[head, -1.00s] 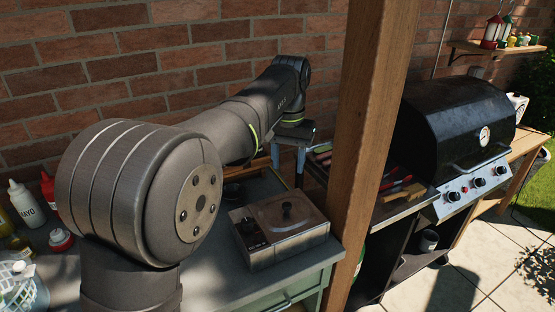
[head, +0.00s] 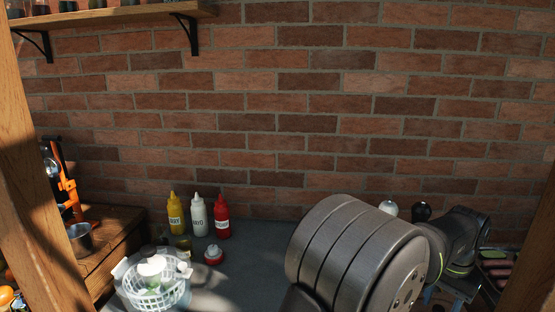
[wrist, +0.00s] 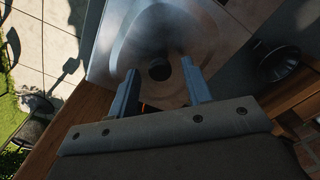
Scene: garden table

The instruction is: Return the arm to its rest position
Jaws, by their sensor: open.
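My arm (head: 345,250) is at the lower right of the head view, stretched away toward the wall. My gripper (wrist: 159,68) shows in the wrist view with its two blue-grey fingers spread apart. Nothing is held between them. In the head view the gripper is mostly hidden behind the arm and cut off by the picture edge.
A yellow bottle (head: 175,213), a white bottle (head: 198,215) and a red bottle (head: 222,216) stand near the brick wall (head: 300,120). A white basket (head: 158,295) is left of my arm. A dark bowl (wrist: 280,65) is at right.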

